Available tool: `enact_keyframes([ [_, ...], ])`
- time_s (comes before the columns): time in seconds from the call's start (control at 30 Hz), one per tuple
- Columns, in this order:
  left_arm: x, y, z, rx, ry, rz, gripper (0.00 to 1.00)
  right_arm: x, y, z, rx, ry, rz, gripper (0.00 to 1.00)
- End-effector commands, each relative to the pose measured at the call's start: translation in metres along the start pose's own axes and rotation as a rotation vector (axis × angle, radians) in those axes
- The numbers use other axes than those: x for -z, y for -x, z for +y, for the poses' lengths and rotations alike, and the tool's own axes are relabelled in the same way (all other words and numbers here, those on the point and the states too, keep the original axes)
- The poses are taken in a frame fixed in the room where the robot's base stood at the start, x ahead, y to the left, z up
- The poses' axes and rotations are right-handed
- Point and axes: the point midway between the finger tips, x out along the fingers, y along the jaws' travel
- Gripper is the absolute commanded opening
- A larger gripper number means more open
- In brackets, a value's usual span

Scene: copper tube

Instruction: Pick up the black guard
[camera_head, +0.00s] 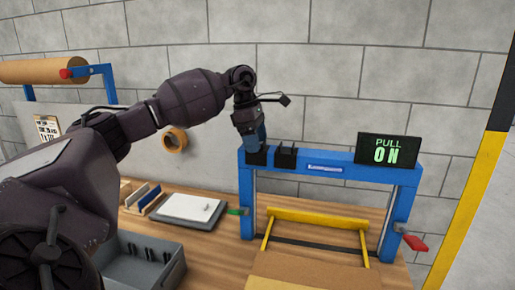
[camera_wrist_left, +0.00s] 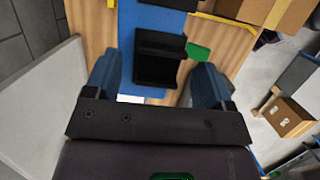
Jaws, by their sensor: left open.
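The black guard (camera_head: 286,157) shows as dark upright pieces on the left end of the top bar of a blue frame (camera_head: 330,163). In the left wrist view the guard (camera_wrist_left: 158,62) is a black bracket lying over the blue bar, between my fingers. My left gripper (camera_head: 254,140) is open just over the left end of the bar, partly in front of the guard. Its blue fingers (camera_wrist_left: 157,82) stand on either side of the guard with gaps visible. Whether they touch it is hard to tell. My right gripper is not in view.
A sign reading "PULL ON" (camera_head: 387,150) stands at the bar's right end. A yellow bar (camera_head: 318,218) and cardboard (camera_head: 310,272) lie under the frame. A red handle (camera_head: 415,243) sticks out right. A grey bin (camera_head: 140,262) and a white pad (camera_head: 190,208) sit left.

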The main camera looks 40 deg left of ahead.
Motion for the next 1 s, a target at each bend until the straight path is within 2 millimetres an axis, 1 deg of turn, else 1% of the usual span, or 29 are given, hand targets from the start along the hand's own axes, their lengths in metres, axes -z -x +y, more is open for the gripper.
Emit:
enact_keyframes([
  [0.07, 0.000, 0.000, 0.000, 0.000, 0.000, 0.000, 0.75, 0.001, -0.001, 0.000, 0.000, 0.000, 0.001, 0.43],
  [0.2, 0.000, 0.000, 0.000, 0.001, 0.000, 0.000, 0.54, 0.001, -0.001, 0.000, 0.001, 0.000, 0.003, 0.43],
  [0.37, 0.000, 0.000, 0.000, 0.001, 0.000, 0.000, 0.29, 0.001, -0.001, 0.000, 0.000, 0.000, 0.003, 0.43],
  [0.47, 0.000, 0.000, 0.000, 0.000, 0.000, 0.000, 0.27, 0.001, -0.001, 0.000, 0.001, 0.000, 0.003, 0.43],
  [0.5, 0.000, 0.000, 0.000, 0.001, 0.000, 0.000, 0.20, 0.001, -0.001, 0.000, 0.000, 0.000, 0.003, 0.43],
  [0.67, -0.001, 0.003, 0.000, 0.000, 0.000, 0.000, 0.19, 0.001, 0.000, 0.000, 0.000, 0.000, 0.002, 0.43],
  [0.77, -0.003, 0.011, 0.000, -0.001, -0.001, -0.001, 0.19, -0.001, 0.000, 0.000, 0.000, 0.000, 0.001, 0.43],
  [0.87, -0.008, 0.026, 0.000, -0.002, -0.001, -0.002, 0.19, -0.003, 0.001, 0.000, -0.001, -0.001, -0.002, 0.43],
  [1.0, -0.017, 0.057, 0.000, -0.004, -0.002, -0.003, 0.19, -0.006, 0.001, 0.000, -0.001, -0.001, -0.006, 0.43],
])
